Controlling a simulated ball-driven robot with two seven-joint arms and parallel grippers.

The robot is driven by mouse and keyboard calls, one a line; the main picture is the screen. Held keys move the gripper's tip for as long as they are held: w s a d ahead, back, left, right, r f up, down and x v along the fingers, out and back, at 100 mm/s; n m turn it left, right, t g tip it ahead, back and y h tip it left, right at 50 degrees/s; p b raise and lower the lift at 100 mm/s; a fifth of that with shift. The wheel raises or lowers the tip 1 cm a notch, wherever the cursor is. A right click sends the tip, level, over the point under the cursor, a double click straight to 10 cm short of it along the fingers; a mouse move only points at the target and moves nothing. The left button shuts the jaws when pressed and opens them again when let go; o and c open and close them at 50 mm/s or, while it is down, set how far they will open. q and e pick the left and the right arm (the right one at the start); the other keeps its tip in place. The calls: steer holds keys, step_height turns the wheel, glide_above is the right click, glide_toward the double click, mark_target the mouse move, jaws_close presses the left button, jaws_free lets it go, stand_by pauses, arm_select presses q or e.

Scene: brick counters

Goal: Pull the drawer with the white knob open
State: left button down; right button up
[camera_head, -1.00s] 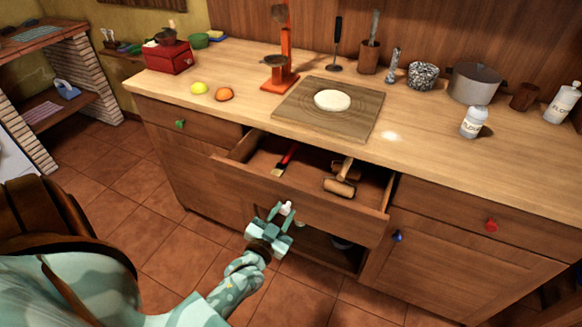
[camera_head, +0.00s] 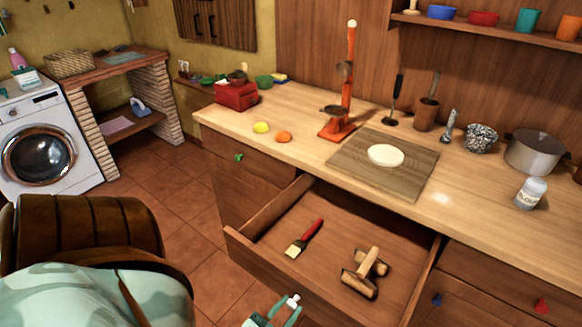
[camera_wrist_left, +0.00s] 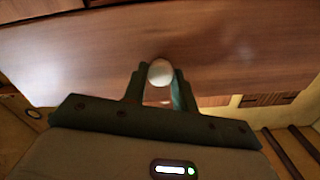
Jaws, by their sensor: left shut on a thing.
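The drawer (camera_head: 330,232) stands far out from the counter, under the board. Its white knob (camera_head: 294,299) is at the bottom of the head view. My left gripper (camera_head: 281,311) is at the drawer front, shut on the white knob. In the left wrist view the knob (camera_wrist_left: 160,72) sits between the two fingers (camera_wrist_left: 158,88), against the wooden drawer front (camera_wrist_left: 85,55). A red-handled brush (camera_head: 305,237) and a wooden mallet-like tool (camera_head: 365,272) lie inside the drawer. My right gripper does not show.
The counter top (camera_head: 310,110) above holds a wooden board (camera_head: 350,165) with a pale round piece (camera_head: 385,155), an orange stand (camera_head: 337,125) and a pot (camera_head: 535,152). Drawers with a green knob (camera_head: 239,157) and a red knob (camera_head: 541,305) flank the open one.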

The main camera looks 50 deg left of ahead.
arm_select(q)
steer(key=c, duration=1.1)
jaws_free()
steer(key=v, duration=1.6)
steer(key=shift+s+d, duration=0.15)
steer(key=shift+s, duration=0.05)
